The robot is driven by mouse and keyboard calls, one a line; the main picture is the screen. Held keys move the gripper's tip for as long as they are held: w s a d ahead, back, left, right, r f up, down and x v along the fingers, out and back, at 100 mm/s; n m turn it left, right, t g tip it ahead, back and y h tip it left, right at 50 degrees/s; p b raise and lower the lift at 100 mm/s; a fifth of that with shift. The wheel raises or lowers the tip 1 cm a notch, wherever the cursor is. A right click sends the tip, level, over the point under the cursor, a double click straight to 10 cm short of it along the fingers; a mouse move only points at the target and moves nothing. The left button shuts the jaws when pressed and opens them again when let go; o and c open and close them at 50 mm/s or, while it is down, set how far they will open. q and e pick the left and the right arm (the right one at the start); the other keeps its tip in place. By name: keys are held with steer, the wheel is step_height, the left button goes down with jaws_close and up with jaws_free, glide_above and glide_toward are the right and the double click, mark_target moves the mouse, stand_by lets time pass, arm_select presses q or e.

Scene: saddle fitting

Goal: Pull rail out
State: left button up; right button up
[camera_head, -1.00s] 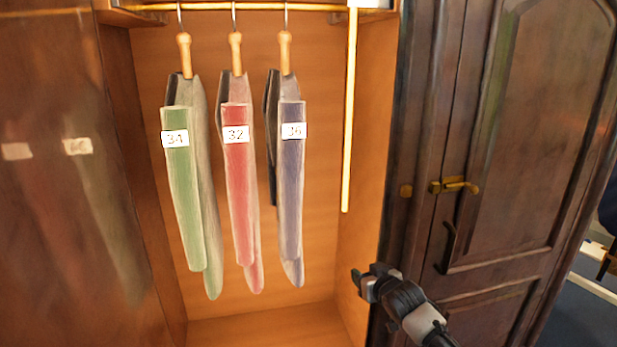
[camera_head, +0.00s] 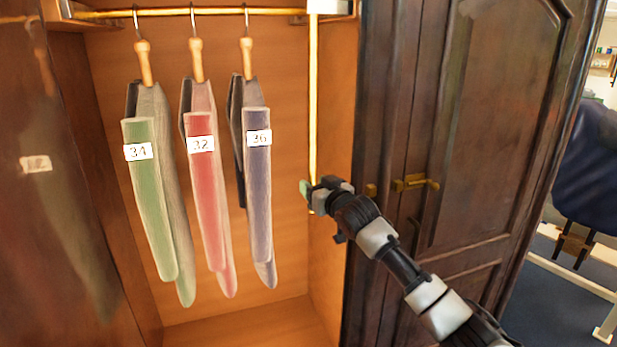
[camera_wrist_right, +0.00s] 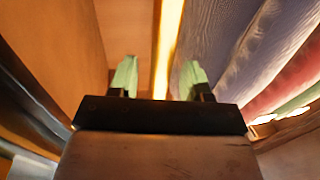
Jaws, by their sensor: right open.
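The brass rail (camera_head: 215,12) runs across the top of the open wardrobe, and a long brass rod (camera_head: 313,100) hangs straight down from its right end. My right gripper (camera_head: 306,190) is at the lower part of the rod. In the right wrist view, the open green fingers (camera_wrist_right: 160,79) stand on either side of the rod (camera_wrist_right: 168,40), with gaps between. Three folded trousers hang from the rail: green 34 (camera_head: 150,205), red 32 (camera_head: 206,205) and blue 36 (camera_head: 258,190). My left gripper is not in view.
The wardrobe's right door (camera_head: 470,130), with a brass handle (camera_head: 415,183), is beside my right arm. The blue trousers (camera_wrist_right: 225,50) are close to one finger in the right wrist view. The wardrobe floor (camera_head: 250,325) is clear.

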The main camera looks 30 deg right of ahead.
steer(key=shift+w+p, duration=0.3)
steer(key=shift+w, duration=1.35)
steer(key=shift+c, duration=0.4)
jaws_close()
